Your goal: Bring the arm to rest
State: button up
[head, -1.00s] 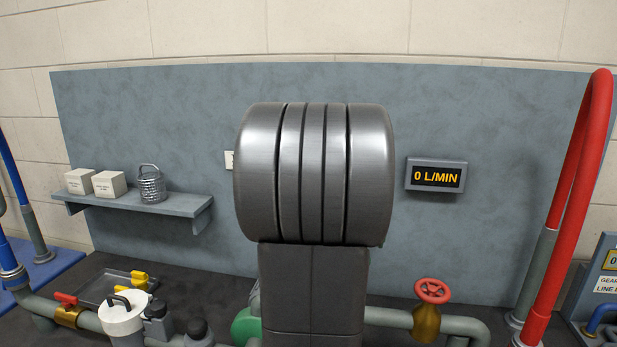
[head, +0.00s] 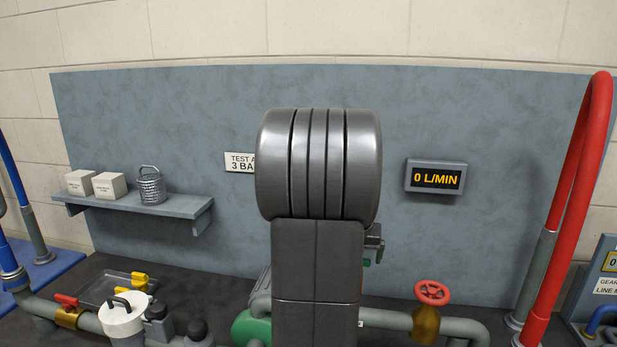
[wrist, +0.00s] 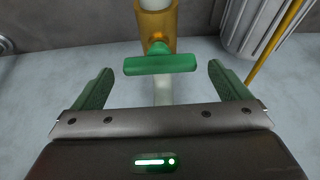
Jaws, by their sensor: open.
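My gripper (wrist: 160,88) shows in the wrist view with its two green fingers spread wide apart and nothing between them. A green bar handle (wrist: 160,64) on a brass valve body (wrist: 157,28) lies just beyond the fingertips, apart from them. In the head view my arm stands upright in the middle and hides part of the panel and pipework behind it.
A grey pipe run carries a red handwheel (head: 432,293), a white-lidded housing (head: 122,314) and a red lever (head: 66,300). A shelf (head: 150,203) holds two white boxes and a mesh basket (head: 151,186). The display (head: 436,176) reads 0 L/MIN. A red hose (head: 577,190) arches at right.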

jog(key=shift+w+f, duration=0.15)
jog(key=shift+f, duration=0.35)
jog(key=shift+a+r+m+h+b, duration=0.1)
jog(key=shift+m+h+b, duration=0.3)
jog(key=shift+m, duration=0.5)
jog(key=shift+m+g+h, duration=0.4)
jog(key=shift+m+h, duration=0.2)
jog(key=shift+m, duration=1)
jog(key=m+g, duration=0.1)
jog(key=m, duration=0.2)
jog(key=shift+a+r+h, duration=0.1)
jog(key=shift+h, duration=0.3)
jog(key=m+g+p, duration=0.1)
jog(key=m+p, duration=0.2)
jog(key=m, duration=0.1)
jog(key=shift+w+r+h, duration=0.1)
jog(key=shift+w+h, duration=0.05)
jog(key=shift+h, duration=0.25)
jog(key=w+b+v, duration=0.1)
jog(key=v, duration=0.6)
jog(key=shift+s, duration=0.4)
